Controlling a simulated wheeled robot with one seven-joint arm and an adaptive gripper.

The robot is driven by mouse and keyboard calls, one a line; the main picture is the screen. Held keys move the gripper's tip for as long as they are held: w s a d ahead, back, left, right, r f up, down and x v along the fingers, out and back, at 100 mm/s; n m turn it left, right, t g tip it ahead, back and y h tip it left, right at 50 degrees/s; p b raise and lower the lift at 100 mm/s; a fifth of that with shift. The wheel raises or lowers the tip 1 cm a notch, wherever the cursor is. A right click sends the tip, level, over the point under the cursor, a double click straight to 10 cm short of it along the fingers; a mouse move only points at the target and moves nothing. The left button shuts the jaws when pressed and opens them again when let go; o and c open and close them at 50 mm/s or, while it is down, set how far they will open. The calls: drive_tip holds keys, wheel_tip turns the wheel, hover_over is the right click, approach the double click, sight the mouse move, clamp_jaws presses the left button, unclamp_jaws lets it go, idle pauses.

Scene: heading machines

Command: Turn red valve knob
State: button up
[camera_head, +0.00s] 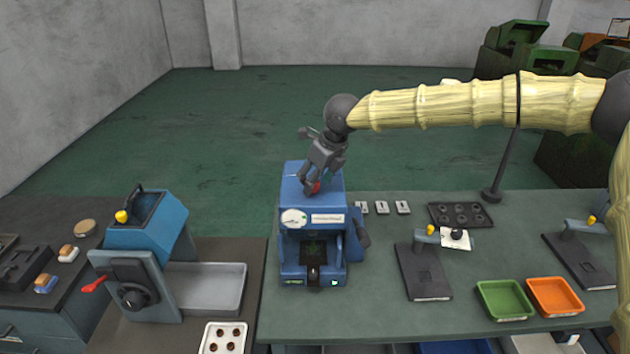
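The red valve knob (314,187) shows as a small red patch on top of the blue machine (300,235). Most of it is hidden behind my gripper's fingers. My gripper (311,185) points down from the wrist, with its fingertips at the knob. I cannot tell whether the fingers touch the knob or are closed around it. The blue machine stands on the green table, with a round gauge (293,219) and a white label (327,218) on its front.
Right of the machine are small white switches (382,207), a black tray (460,215), a press-like stand (424,272), a green bin (504,300) and an orange bin (555,297). A second blue machine (140,255) with a red lever stands left. A thin black pole (506,150) rises near my arm.

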drive_tip(key=v, duration=1.1)
drive_tip(key=shift+s+r, duration=0.2)
drive_tip(key=shift+f, duration=0.1)
